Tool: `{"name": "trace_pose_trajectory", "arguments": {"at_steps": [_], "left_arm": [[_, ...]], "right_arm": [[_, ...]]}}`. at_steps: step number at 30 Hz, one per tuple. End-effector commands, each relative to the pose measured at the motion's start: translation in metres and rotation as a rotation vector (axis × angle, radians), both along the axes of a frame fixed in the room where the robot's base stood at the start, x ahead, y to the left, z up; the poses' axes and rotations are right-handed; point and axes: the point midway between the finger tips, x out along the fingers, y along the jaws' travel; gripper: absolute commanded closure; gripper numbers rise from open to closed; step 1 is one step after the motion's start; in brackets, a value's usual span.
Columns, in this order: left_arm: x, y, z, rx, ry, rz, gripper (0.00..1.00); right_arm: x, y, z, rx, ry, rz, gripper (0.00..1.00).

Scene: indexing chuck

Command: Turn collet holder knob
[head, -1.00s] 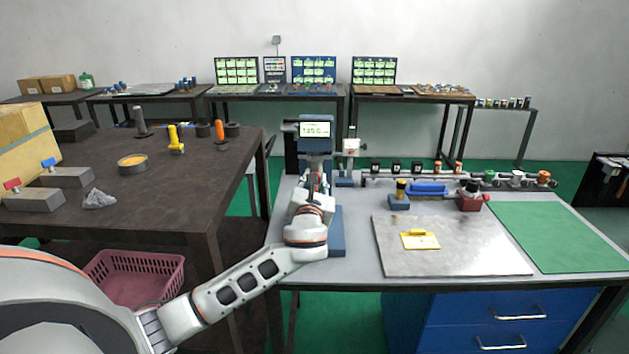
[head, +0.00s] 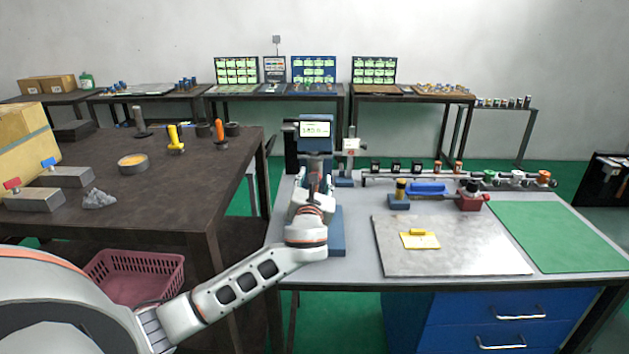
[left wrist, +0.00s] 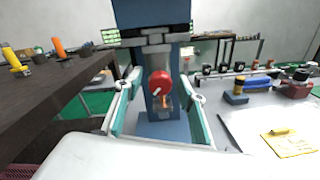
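The red knob (left wrist: 160,83) sits on the front of a blue upright device (left wrist: 158,125), seen in the left wrist view. My left gripper (left wrist: 160,86) is open in front of it. One teal-edged finger stands on each side of the knob, with a visible gap on both sides. An orange part lies just below the knob. In the head view, the blue device with its lit display (head: 315,129) stands at the left end of the grey bench, and my left gripper (head: 314,188) is in front of it, hiding the knob. My right gripper is not in view.
A small stand (head: 351,150) is right behind the device. On the grey bench are a blue block (head: 427,188), a red block (head: 470,202), a metal plate (head: 470,255) and a green mat (head: 560,235). A dark table (head: 175,205) is to the left.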

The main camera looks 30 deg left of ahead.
Motion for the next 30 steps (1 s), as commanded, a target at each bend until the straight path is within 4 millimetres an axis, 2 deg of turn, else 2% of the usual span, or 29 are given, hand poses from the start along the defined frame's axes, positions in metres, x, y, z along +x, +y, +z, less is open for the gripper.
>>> {"name": "trace_pose_trajectory", "arguments": {"at_steps": [5,12,18,24,30], "left_arm": [[-0.017,-0.010,-0.001,-0.002,0.001,-0.003,0.60],[-0.060,-0.034,-0.001,-0.002,0.001,-0.003,0.60],[-0.089,-0.050,0.000,-0.001,0.002,-0.001,0.60],[-0.102,-0.057,0.000,0.000,0.002,0.000,0.60],[-0.104,-0.058,0.001,0.000,0.001,0.000,0.60]], "right_arm": [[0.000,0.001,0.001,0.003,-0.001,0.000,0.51],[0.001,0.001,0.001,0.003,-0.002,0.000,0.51],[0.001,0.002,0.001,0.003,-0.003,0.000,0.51],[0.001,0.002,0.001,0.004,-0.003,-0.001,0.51],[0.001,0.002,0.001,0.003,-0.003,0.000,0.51]]}}
